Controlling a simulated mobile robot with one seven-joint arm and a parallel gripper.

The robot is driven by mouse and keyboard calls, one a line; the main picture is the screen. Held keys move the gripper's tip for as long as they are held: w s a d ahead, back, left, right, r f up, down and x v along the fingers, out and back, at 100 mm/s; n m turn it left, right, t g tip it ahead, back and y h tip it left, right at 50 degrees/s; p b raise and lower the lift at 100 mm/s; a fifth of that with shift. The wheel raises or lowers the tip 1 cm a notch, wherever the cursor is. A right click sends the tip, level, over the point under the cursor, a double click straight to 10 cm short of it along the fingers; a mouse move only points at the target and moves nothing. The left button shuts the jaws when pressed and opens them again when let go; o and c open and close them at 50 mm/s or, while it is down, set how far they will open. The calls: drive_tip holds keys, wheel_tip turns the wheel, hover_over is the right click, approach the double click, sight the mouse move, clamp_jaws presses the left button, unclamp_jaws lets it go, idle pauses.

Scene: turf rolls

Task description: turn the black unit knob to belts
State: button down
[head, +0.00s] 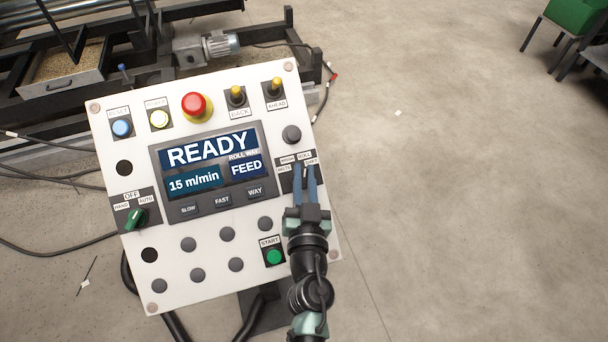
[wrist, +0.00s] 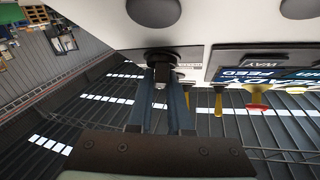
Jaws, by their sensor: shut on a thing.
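The black unit knob (wrist: 160,75) sits on a round black base on the panel face in the wrist view. My gripper (wrist: 164,90) has its two blue-grey fingers on either side of the knob, shut on it. In the head view my gripper (head: 305,172) reaches up to a dark label plate (head: 284,172) at the panel's right side, and its fingers hide most of the knob. The small labels around it are partly covered and too small to read surely, so I cannot tell which one the knob points to.
The white control panel (head: 135,255) has a display (head: 212,160) reading READY, 15 m/min and FEED. A red emergency button (head: 194,105), yellow toggles (head: 237,94), a green selector (head: 136,218) and a green start button (head: 274,257) surround it. Open floor lies to the right.

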drive_tip(key=shift+n+y+p, duration=0.4)
drive_tip(key=shift+y+p, duration=0.1)
drive_tip(key=n+y+p, duration=0.2)
drive_tip(key=n+p, duration=0.1)
drive_tip(key=shift+r+y, duration=0.15)
drive_tip(key=shift+y, duration=0.25)
drive_tip(key=n+g+y+p, duration=0.1)
drive_tip(key=n+y, duration=0.1)
drive_tip(key=n+g+y+p, duration=0.1)
drive_tip(key=n+y, duration=0.1)
drive_tip(key=n, duration=0.1)
drive_tip(key=shift+f+n+p, duration=0.2)
drive_tip(key=shift+n+p, duration=0.1)
drive_tip(key=n+g+y, duration=0.1)
drive_tip(key=n, duration=0.1)
drive_tip(key=n+g+y, duration=0.1)
drive_tip(key=n, duration=0.1)
drive_tip(key=n+g+y+b, duration=0.1)
drive_tip(key=n, duration=0.1)
drive_tip(key=shift+s+f+g+y, duration=0.1)
drive_tip(key=shift+f+g+y, duration=0.15)
drive_tip(key=shift+g+y, duration=0.15)
drive_tip(key=n+g+y+b, duration=0.1)
drive_tip(key=n+g+b, duration=0.1)
drive_tip(key=n+g, duration=0.3)
drive_tip(key=shift+s+a+n, duration=0.1)
drive_tip(key=shift+n, duration=0.3)
drive_tip(key=c, duration=0.8)
unclamp_jaws()
drive_tip(key=shift+c, duration=0.2)
